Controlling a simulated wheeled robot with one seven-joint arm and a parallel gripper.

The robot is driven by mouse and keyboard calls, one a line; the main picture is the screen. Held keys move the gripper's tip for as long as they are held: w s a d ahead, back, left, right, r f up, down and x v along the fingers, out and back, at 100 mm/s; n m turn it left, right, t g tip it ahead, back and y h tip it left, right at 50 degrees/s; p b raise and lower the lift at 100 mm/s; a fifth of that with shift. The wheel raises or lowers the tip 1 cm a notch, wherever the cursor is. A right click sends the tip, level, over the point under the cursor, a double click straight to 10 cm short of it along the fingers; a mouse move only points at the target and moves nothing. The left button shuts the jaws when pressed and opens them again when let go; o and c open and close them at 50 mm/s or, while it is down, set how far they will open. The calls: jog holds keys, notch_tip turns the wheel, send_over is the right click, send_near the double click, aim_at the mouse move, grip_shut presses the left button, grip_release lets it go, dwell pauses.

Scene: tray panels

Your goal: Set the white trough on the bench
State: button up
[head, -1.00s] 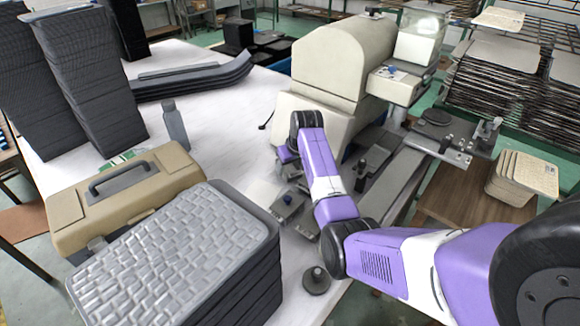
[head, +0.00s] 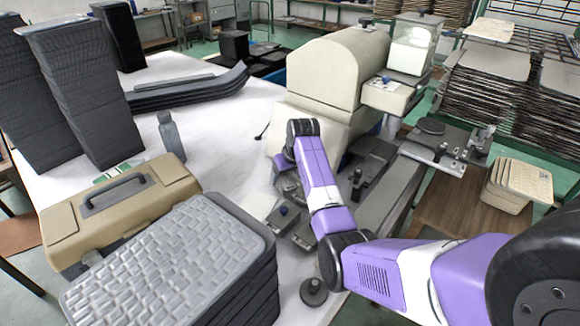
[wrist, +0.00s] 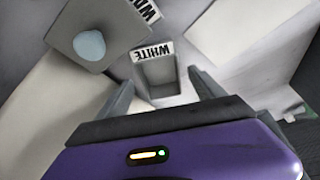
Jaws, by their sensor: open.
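My gripper (wrist: 160,80) is open, with one dark finger to the left of the trough and one to the right. I cannot tell whether the fingers touch it. In the head view my purple arm reaches down beside the beige machine and hides the gripper and the trough. The bench (head: 235,115) has a long white top.
A grey block with a pale blue knob (wrist: 89,45) is close to the trough. The beige machine (head: 340,65) stands beside my arm. A tan toolbox (head: 120,215), a woven-topped tray stack (head: 165,265) and a grey bottle (head: 171,137) stand on the bench. Its middle is clear.

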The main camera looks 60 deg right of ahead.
jog(key=v, duration=1)
jog(key=shift+r, duration=0.4)
